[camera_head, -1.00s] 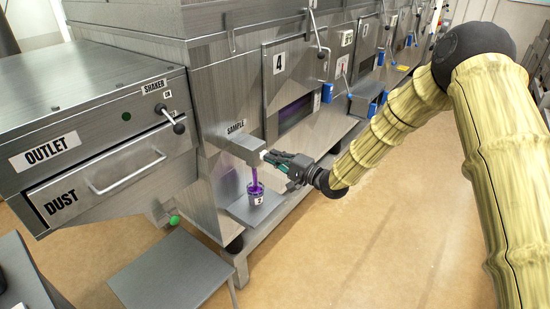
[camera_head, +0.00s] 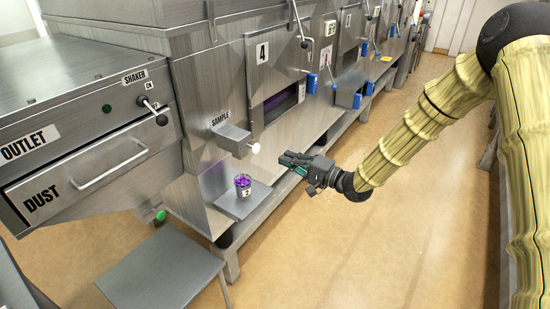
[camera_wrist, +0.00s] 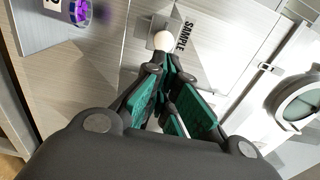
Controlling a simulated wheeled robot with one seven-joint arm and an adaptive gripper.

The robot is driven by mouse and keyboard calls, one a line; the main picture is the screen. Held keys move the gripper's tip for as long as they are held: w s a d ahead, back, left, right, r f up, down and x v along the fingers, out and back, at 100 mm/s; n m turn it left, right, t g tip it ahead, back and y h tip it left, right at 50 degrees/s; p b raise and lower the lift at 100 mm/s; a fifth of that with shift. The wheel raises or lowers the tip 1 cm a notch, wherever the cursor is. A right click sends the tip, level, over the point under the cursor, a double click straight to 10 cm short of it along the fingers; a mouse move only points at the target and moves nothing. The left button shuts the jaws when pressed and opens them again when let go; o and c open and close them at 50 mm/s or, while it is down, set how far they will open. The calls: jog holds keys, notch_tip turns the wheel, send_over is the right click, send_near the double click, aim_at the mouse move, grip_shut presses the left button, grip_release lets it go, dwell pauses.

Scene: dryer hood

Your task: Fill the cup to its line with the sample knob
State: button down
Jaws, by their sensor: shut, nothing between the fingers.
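The sample knob (camera_head: 254,148), a small white ball on the end of the metal sample spout (camera_head: 233,137), sits below the SAMPLE label. In the wrist view the knob (camera_wrist: 163,41) is just beyond my fingertips. The cup (camera_head: 243,185), marked 2, stands upright on a small shelf (camera_head: 233,207) under the spout and holds purple material; no stream falls into it. The cup also shows in the wrist view (camera_wrist: 80,12), at the top left. Its fill line cannot be made out. My gripper (camera_head: 283,158) is shut and empty, to the right of the knob and apart from it.
A grey table (camera_head: 165,268) stands in front of the machine. The dust drawer (camera_head: 75,185) and shaker lever (camera_head: 152,108) are at the left. Hatch 4 (camera_head: 283,102) is behind the gripper. Open floor (camera_head: 330,250) lies to the right.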

jog(key=shift+v, duration=1.45)
dwell(0.5)
jog(key=s+d+f+n+g+h, duration=0.1)
jog(key=s+d+f+h, duration=0.15)
jog(key=s+f, duration=0.55)
jog(key=s+d+f+g+h, duration=0.1)
jog(key=s+f+h, duration=0.35)
jog(key=f, duration=0.65)
jog(key=s+d+f+n+g+h, duration=0.1)
jog(key=s+f+g+h, duration=0.1)
jog(key=s+f, duration=0.6)
jog(key=s+d+f+n+g+h, duration=0.1)
jog(key=s+d+f+g+h, duration=0.1)
jog(key=s, duration=0.7)
jog(key=s+d+f+n+g+h, duration=0.2)
jog(key=s+d+f, duration=0.2)
jog(key=s, duration=0.5)
jog(key=s+d+f+n+g+h, duration=0.1)
jog(key=s+d+f+g, duration=0.1)
jog(key=s, duration=0.7)
jog(key=shift+s+d+f+n+h, duration=0.25)
jog(key=shift+d+f+n+h, duration=0.15)
jog(key=shift+d+f, duration=0.55)
